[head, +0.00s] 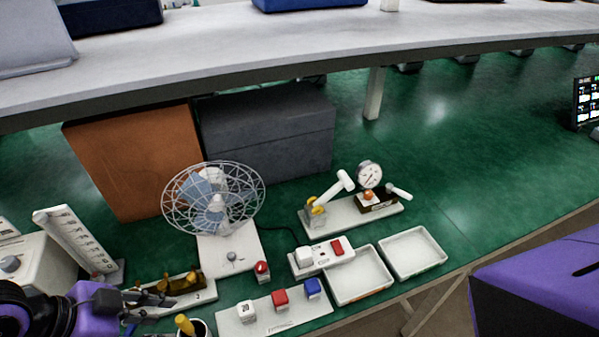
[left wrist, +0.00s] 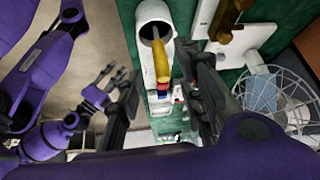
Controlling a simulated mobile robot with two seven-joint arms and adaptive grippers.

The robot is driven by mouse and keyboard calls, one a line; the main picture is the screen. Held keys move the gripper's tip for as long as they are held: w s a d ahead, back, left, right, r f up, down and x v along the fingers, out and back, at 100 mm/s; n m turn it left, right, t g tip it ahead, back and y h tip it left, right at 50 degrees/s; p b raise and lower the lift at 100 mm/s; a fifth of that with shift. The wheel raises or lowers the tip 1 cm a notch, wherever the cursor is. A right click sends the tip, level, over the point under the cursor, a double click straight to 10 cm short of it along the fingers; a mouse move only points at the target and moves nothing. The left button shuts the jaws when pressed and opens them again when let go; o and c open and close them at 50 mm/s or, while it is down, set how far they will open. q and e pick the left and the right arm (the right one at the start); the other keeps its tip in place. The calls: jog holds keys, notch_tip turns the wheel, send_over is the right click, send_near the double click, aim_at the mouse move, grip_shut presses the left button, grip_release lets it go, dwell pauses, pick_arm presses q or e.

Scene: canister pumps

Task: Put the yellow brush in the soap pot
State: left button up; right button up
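The yellow brush (head: 184,324) stands with its handle up in a white pot (head: 206,333) at the bottom edge of the head view, partly cut off. In the left wrist view the yellow handle (left wrist: 161,62) leans out of the white pot (left wrist: 152,13), its grey shaft inside. I cannot tell whether this is the soap pot; no other pot shows clearly. My left gripper (left wrist: 158,72) is open, with one finger on each side of the handle's line, apparently not touching it. What seems to be my right gripper (left wrist: 106,82) shows small behind the left finger, its state unclear.
A caged fan (head: 213,200) stands behind the pot. A white plate with several coloured blocks (head: 262,330) lies to the right. Two white trays (head: 413,252) sit near the table's front edge. A gauge stand (head: 350,213) is further back; green table is free beyond it.

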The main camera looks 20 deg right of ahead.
pick_arm(q)
jog(key=v, duration=0.5)
jog(key=shift+r, duration=0.1)
